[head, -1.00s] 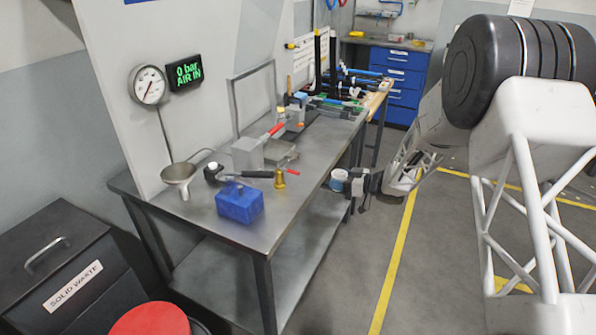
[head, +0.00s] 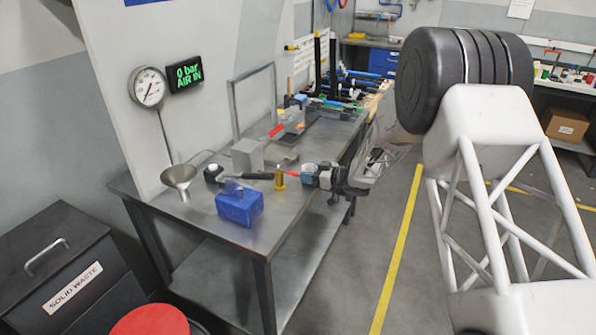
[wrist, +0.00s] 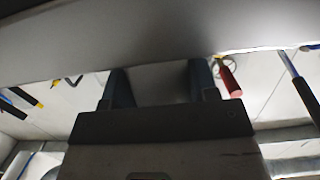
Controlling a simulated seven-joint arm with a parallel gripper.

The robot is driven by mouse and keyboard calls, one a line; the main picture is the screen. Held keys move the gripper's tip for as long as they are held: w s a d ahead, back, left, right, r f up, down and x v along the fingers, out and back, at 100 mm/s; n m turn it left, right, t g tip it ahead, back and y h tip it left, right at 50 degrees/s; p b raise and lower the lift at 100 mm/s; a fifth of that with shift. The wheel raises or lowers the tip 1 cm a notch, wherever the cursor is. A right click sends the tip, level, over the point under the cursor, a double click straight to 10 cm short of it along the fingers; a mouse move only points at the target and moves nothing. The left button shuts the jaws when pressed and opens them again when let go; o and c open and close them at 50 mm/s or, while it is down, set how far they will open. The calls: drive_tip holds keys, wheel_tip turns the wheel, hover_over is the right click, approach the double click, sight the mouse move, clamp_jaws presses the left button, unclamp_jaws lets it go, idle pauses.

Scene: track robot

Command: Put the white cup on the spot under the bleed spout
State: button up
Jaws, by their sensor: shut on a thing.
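The white cup (head: 308,168) is in my gripper (head: 315,178) in the head view, small and partly covered by the dark fingers. My gripper is shut on it at the right edge of the bench, just right of a small brass fitting (head: 280,180). In the wrist view, my two dark fingers (wrist: 160,88) run up to a broad grey surface that hides their tips; I cannot tell whether that surface is the cup. The bleed spout and its spot are not clearly identifiable.
The grey bench (head: 285,215) also carries a blue block (head: 239,204), a black-handled tool (head: 254,176) and a grey box (head: 247,154) near a red handle (head: 277,130). Tools crowd its far end. The bench's near right corner is bare.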

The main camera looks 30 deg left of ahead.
drive_tip(key=shift+a, duration=2.25)
drive_tip(key=shift+f, duration=0.1)
drive_tip(key=shift+f, duration=0.2)
drive_tip(key=o, duration=0.9)
drive_tip(key=shift+r, duration=0.2)
drive_tip(key=d+r, duration=0.1)
drive_tip(key=d, duration=1.1)
drive_tip(key=shift+r, duration=0.4)
